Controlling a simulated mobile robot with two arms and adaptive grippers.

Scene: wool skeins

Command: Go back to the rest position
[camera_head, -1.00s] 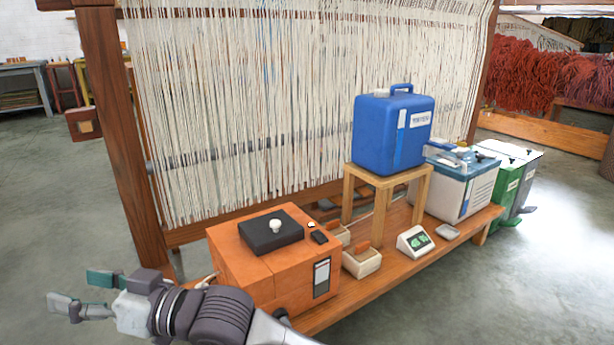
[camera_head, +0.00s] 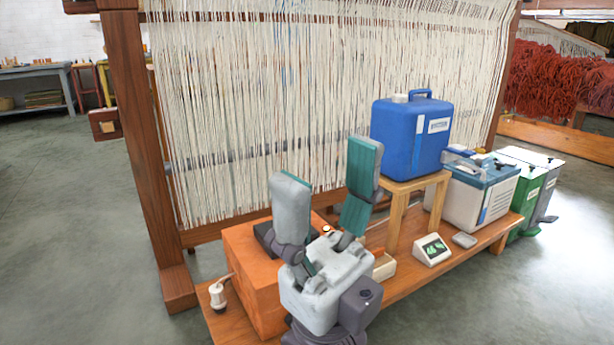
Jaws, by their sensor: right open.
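My right gripper (camera_head: 326,195) stands in the lower middle of the head view with its two fingers pointing up. The fingers are wide apart with nothing between them. My left gripper does not show.
A blue canister (camera_head: 403,145) stands on a small wooden stand (camera_head: 441,193). A display device (camera_head: 432,250), a white cooler box (camera_head: 468,197) and green and grey bins (camera_head: 531,200) are to the right. A loom (camera_head: 139,150) rises behind. Floor at left is clear.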

